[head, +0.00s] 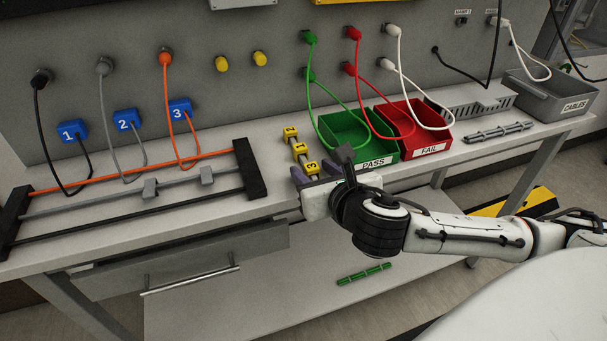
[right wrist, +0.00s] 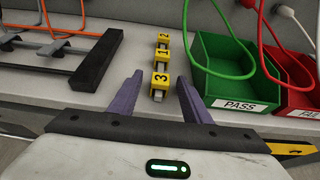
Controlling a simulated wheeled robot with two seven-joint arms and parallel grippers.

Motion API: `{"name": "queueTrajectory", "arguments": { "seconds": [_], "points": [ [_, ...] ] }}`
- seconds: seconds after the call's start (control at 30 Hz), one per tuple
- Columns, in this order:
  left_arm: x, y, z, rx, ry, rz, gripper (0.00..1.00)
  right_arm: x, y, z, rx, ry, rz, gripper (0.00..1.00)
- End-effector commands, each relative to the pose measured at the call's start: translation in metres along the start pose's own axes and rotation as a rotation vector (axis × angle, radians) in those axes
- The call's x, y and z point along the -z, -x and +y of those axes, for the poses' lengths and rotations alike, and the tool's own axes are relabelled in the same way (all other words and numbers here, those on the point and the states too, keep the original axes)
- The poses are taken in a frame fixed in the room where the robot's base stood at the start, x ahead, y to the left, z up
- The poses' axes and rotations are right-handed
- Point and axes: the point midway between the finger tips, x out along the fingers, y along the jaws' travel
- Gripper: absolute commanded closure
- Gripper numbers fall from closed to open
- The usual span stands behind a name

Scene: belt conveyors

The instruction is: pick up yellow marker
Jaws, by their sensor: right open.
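Three yellow markers with black numbers sit in a row on a small grey rail on the bench. The nearest, number 3 (head: 312,169), also shows in the right wrist view (right wrist: 161,80). Number 1 (head: 299,149) is in the middle and number 2 (head: 290,132) is farthest back. My right gripper (head: 322,165) is open and empty. In the right wrist view its purple fingers (right wrist: 159,84) stand left and right of marker 3, with gaps on both sides. My left gripper is not in view.
A green PASS bin (head: 346,131) and a red FAIL bin (head: 411,128) stand close right of the markers, with cables hanging into them. A black-ended cable rack (head: 255,168) stands to the left. A grey CABLES bin (head: 548,104) is far right.

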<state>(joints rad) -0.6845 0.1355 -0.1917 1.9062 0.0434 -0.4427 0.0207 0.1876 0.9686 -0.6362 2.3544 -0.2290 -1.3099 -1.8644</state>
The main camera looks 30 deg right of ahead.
Motion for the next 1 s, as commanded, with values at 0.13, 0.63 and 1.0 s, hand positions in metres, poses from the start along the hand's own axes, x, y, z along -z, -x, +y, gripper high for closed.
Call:
{"name": "queueTrajectory", "arguments": {
  "seconds": [0.13, 0.63, 1.0],
  "points": [
    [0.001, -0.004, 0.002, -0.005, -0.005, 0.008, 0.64, 0.003, -0.005, -0.002, 0.001, -0.001, -0.001, 0.56],
    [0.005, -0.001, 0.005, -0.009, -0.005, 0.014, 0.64, 0.002, -0.004, -0.002, 0.001, -0.001, 0.0, 0.99],
    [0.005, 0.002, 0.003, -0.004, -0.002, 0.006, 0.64, -0.017, 0.003, -0.002, 0.001, -0.003, -0.004, 0.99]
  ]
}}
